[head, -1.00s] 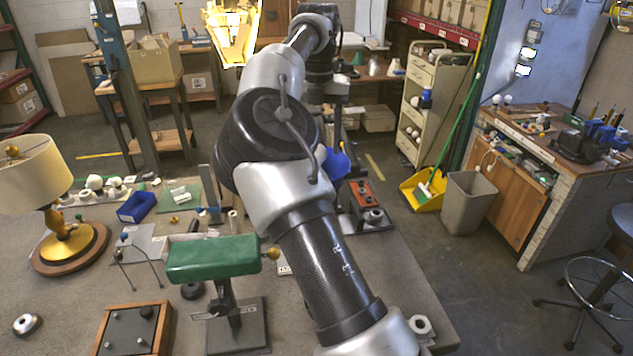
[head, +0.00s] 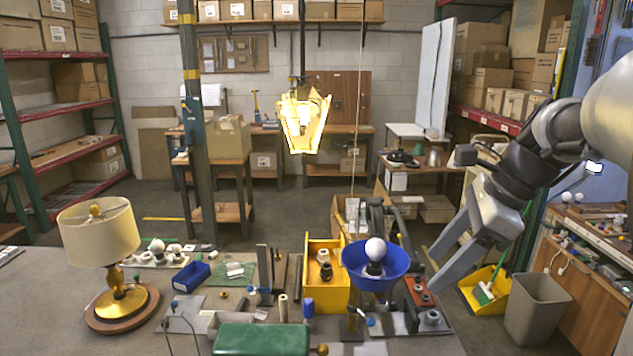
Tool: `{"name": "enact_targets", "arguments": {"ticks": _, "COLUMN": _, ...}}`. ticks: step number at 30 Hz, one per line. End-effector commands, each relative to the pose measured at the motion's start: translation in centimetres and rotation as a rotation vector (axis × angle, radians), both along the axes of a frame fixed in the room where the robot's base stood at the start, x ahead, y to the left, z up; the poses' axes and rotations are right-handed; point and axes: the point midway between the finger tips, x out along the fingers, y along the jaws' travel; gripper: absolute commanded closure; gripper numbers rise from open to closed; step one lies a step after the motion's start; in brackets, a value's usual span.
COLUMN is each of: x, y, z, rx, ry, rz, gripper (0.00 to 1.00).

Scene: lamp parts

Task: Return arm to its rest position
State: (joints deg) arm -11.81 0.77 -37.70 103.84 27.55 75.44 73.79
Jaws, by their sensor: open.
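My arm reaches in from the upper right in the head view. My gripper (head: 435,272) points down and left, its two grey fingers spread apart with nothing between them. It hangs in the air at the right side of the workbench, right of a blue bowl-shaped shade (head: 356,262) with a white bulb (head: 375,249) in it. A clear gap shows in the picture between the fingers and the shade. A table lamp with a cream shade (head: 98,232) stands upright at the far left of the bench. No part looks held.
A yellow bin (head: 322,292) stands left of the blue shade. A green padded rest (head: 262,340) is at the front. A small blue bin (head: 191,276) lies farther left. A grey waste bin (head: 537,308) stands on the floor at right. A lit yellow lantern (head: 303,122) hangs behind.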

Motion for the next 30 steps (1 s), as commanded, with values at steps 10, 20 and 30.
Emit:
{"name": "enact_targets", "arguments": {"ticks": 10, "x": -12.5, "y": 6.6, "z": -2.2, "rx": -0.604, "ry": -0.5, "rz": 1.212, "gripper": 0.43}}
{"name": "enact_targets", "arguments": {"ticks": 20, "x": -15.5, "y": 7.0, "z": -4.2, "rx": -0.934, "ry": -0.545, "rz": 1.681, "gripper": 0.43}}
{"name": "enact_targets", "arguments": {"ticks": 30, "x": -15.5, "y": 7.1, "z": -4.2, "rx": -0.931, "ry": -0.546, "rz": 1.683, "gripper": 0.43}}
